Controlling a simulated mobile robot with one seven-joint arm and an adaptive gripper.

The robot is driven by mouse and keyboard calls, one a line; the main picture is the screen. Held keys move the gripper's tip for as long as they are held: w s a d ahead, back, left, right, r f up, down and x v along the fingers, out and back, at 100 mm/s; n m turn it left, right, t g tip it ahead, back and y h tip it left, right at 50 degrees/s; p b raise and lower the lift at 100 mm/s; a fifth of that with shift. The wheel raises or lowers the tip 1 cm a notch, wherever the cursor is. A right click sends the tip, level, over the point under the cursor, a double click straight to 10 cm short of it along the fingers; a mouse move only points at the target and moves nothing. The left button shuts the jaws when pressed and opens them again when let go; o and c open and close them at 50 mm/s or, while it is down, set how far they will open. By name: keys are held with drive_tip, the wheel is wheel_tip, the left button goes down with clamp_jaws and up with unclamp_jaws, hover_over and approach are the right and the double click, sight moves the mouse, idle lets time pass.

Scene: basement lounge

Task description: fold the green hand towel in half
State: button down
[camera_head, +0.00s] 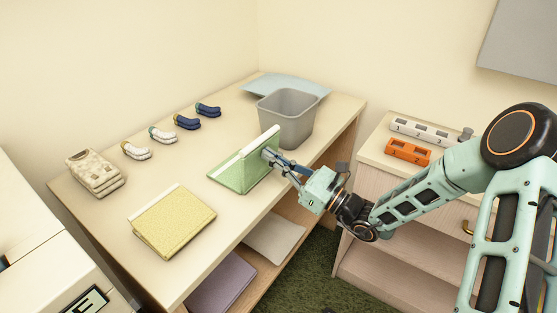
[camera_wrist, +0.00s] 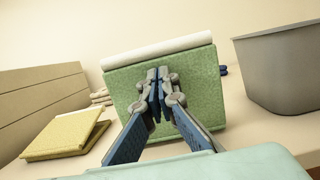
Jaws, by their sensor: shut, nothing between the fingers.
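The green hand towel (camera_head: 232,178) is on the table in front of the grey bin. One part lies flat, and the other stands up as a tilted flap with a white band along its top edge. In the wrist view the flap of the green towel (camera_wrist: 202,88) fills the middle, white band uppermost. I cannot tell whether the fingertips touch the cloth.
A grey bin (camera_head: 287,118) stands close behind the towel, also at right in the wrist view (camera_wrist: 280,70). A folded yellow towel (camera_head: 173,222) lies at the front left. Several rolled socks (camera_head: 187,122) and folded camouflage clothing (camera_head: 95,174) lie farther left. A cabinet (camera_head: 395,215) stands right.

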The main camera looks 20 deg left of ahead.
sight(262, 149)
drive_tip(key=shift+p+x, duration=0.35)
drive_tip(key=shift+x, duration=1.25)
drive_tip(key=shift+r, duration=0.15)
drive_tip(key=shift+a, duration=0.1)
drive_tip(key=shift+f+x, duration=0.2)
drive_tip(key=shift+x, duration=0.6)
drive_tip(key=shift+f+x, duration=0.15)
drive_tip(key=shift+x, duration=0.6)
drive_tip(key=shift+f+x, duration=0.2)
drive_tip(key=shift+x, duration=0.6)
drive_tip(key=shift+w+a, duration=0.1)
drive_tip(key=shift+r, duration=0.1)
drive_tip(key=d+r+p, duration=0.1)
drive_tip(key=s+d+r+p, duration=0.1)
drive_tip(key=d+r+p, duration=0.2)
drive_tip(key=shift+s+d, duration=0.1)
drive_tip(key=shift+s, duration=0.15)
drive_tip(key=shift+s+d+r+p, duration=0.25)
drive_tip(key=shift+d+r+p, duration=0.15)
drive_tip(key=shift+d+p, duration=0.25)
drive_tip(key=shift+d, duration=0.1)
